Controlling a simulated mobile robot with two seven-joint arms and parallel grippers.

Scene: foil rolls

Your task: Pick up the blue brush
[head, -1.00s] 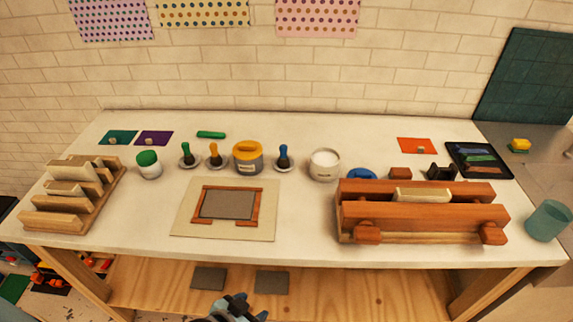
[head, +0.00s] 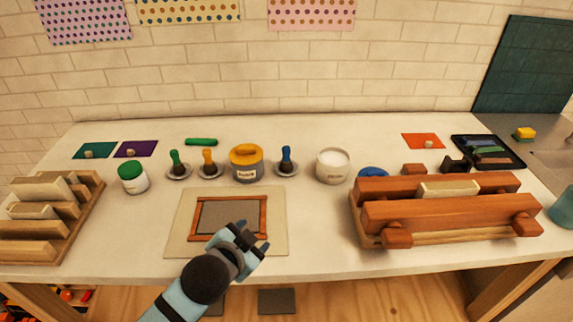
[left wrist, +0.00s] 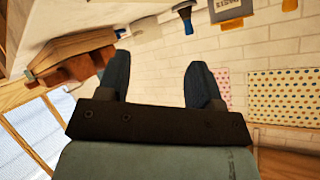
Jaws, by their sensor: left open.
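The blue brush (head: 286,155) stands upright on a small round dish (head: 293,172) toward the back of the table, between the yellow-lidded pot and the white tub. In the left wrist view the blue brush (left wrist: 186,17) shows at the top edge, beyond the fingers. My left gripper (head: 254,240) is open and empty over the front right of the framed grey panel. It is in front of the brush and a little to its left, not touching it. In the left wrist view, open space shows between the two fingers of my left gripper (left wrist: 160,80).
The yellow-lidded pot (head: 246,165) stands just left of the brush, and the white tub (head: 333,165) just right. Green (head: 176,162) and orange (head: 208,161) brushes stand further left. A wooden press (head: 440,215) fills the right side. The framed panel (head: 228,216) lies in front.

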